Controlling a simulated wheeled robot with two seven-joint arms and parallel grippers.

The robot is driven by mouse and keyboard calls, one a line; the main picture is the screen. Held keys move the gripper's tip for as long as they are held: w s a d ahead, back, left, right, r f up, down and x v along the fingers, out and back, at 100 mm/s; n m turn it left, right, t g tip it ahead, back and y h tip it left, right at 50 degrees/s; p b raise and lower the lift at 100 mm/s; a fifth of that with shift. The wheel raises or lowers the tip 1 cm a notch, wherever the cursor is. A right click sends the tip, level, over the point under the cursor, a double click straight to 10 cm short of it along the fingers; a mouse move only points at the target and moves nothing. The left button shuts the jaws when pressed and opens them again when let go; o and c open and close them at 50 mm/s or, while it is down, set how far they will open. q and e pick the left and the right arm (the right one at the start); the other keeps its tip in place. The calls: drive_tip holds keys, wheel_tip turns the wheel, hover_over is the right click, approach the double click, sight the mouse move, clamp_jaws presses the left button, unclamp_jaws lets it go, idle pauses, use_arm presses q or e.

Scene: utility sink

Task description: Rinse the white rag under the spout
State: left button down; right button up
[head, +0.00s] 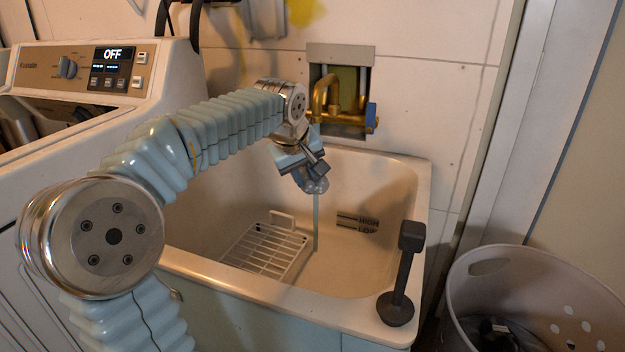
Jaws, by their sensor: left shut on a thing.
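The brass spout (322,88) comes out of a wall recess above the back of the sink (375,190). My left gripper (308,172) hangs below the spout, over the basin, pointing down. It is shut on a small crumpled bundle, the white rag (317,186), which looks greyish here. The gripper's fingers hide part of the rag. A thin stream of water (316,225) runs from the rag's level down to the sink floor. My right gripper is not in view.
A white wire rack (268,250) lies on the sink floor. A black plunger-like tool (401,275) stands on the front right rim. A washing machine (175,72) is at the left, and a laundry basket (530,290) at the lower right. The basin's right side is clear.

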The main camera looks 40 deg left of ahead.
use_arm(q)
drive_tip(key=s+d+b, duration=0.3)
drive_tip(key=s, duration=0.7)
drive_tip(key=shift+b, duration=0.3)
drive_tip(key=shift+d, duration=0.1)
